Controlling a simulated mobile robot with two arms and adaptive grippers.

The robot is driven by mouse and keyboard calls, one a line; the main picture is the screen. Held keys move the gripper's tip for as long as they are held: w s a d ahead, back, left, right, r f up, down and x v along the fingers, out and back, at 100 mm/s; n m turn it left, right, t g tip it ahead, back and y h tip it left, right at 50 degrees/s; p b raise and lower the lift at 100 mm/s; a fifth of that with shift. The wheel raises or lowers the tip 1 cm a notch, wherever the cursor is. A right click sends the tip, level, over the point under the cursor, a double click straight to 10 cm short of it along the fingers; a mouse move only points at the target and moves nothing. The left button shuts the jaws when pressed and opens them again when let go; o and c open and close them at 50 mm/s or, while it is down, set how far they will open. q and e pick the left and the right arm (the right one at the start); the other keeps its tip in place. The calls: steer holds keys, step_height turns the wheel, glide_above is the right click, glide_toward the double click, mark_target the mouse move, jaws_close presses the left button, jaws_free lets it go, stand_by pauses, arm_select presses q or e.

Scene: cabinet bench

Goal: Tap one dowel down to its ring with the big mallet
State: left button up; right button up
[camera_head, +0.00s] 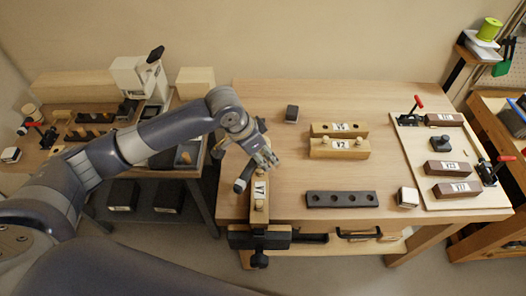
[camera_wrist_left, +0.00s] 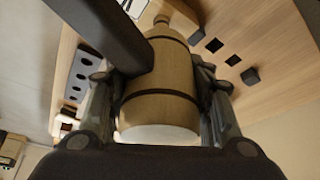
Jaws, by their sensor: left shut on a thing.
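My left gripper (camera_head: 265,158) is above the front left of the bench, shut on the big mallet. In the left wrist view the mallet's pale, barrel-shaped wooden head (camera_wrist_left: 160,95) with dark bands sits between the fingers, and a dark handle runs to the upper left. In the head view a dark part of the mallet (camera_head: 242,180) shows beside the gripper. The wooden block V7 (camera_head: 260,190) stands at the front vise (camera_head: 259,239), just below the gripper. Its dowels are partly hidden, so their depth and rings cannot be read. My right gripper is out of view.
Block V2 (camera_head: 339,150) with pale dowels lies mid-bench, another wooden block behind it. A dark block with holes (camera_head: 341,199) lies in front. A small dark block (camera_head: 292,113) is at the back. A board with toggle clamps (camera_head: 430,160) is at right. The bench middle has free room.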

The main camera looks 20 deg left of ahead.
arm_select(q)
steer(key=shift+r, duration=0.25)
steer(key=shift+f, duration=0.1)
steer(key=shift+f+b, duration=0.55)
steer(key=shift+f, duration=0.95)
steer(key=shift+s, duration=0.1)
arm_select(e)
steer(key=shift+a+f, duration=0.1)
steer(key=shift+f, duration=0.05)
arm_select(q)
step_height(320, 180, up, 2)
steer(key=p, duration=0.3)
steer(key=shift+r, duration=0.15)
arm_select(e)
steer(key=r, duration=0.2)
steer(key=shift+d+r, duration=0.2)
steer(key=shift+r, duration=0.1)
